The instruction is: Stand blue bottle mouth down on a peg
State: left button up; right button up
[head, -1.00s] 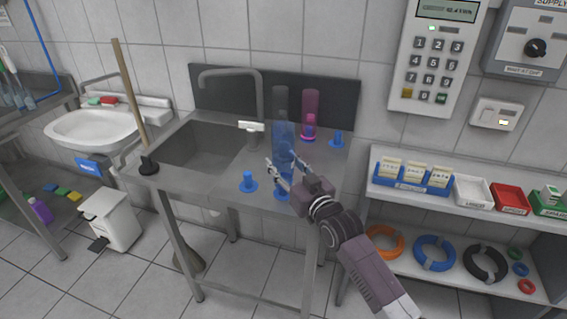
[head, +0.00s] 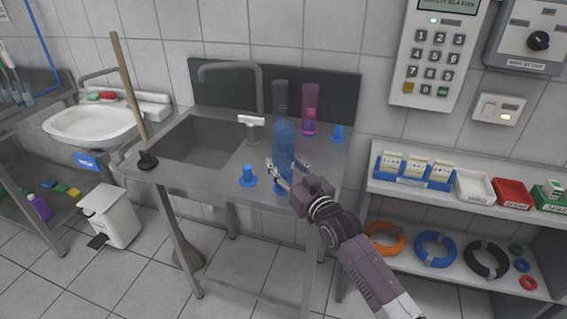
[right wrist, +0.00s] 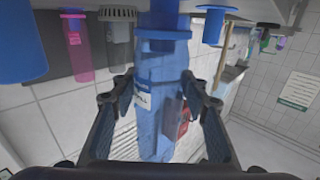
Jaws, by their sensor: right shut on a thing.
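The translucent blue bottle (head: 284,143) stands upright over the metal drainboard in the head view, base up. My right gripper (head: 287,168) is shut on its lower part. In the right wrist view, which is upside down, the bottle (right wrist: 158,95) lies between the fingers (right wrist: 158,88), with its collared mouth end toward the counter. A blue peg part (head: 282,185) shows just below it; I cannot tell how far the peg is inside the mouth. One bare blue peg (head: 248,177) stands to the left, another (head: 338,134) behind right. My left gripper is out of view.
A pink bottle (head: 311,100) and a dark grey bottle (head: 281,96) stand close behind the blue one. The sink basin (head: 195,140) and tap (head: 250,120) are to the left. A shelf with small bins (head: 473,187) stands at right.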

jog(key=shift+f, duration=0.45)
jog(key=shift+f+b, duration=0.35)
jog(key=shift+b, duration=0.05)
dwell(0.5)
jog(key=o, duration=2.1)
jog(key=shift+o, duration=0.2)
